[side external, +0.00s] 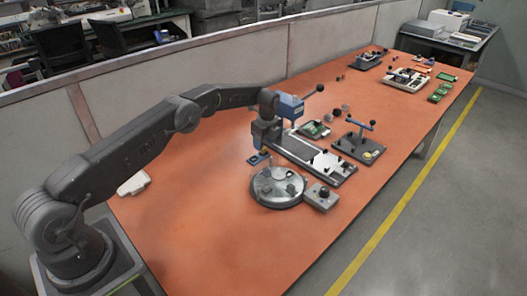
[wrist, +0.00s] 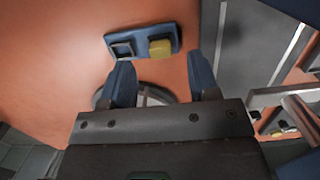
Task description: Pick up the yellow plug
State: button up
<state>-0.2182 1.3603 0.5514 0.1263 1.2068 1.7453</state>
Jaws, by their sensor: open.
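The yellow plug (wrist: 160,47) is a small yellow block on the right part of a blue base (wrist: 141,38). A grey square socket (wrist: 122,50) shows on the left part of the base. My gripper (wrist: 163,75) is open and empty in the wrist view, its two blue fingers apart. The plug appears just beyond the fingertips, between their lines, and is not touched. In the side external view the blue base (side external: 257,160) lies on the orange table, just below my gripper (side external: 264,148); the plug is too small there to make out clearly.
A round metal plate (side external: 262,193) stands in front of the base. A long grey rail fixture (side external: 300,150) is close on the right, with a blue machine (side external: 290,106) behind. A stand with a blue handle (side external: 360,145) is farther right. The orange table (side external: 190,225) is clear at left front.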

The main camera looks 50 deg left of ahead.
aim_at(264, 151)
jog(key=shift+a+f, duration=0.2)
jog(key=shift+f, duration=1.25)
jog(key=shift+c, duration=0.3)
jog(key=c, duration=0.9)
jog(key=shift+r, duration=0.2)
jog(key=shift+c, duration=0.2)
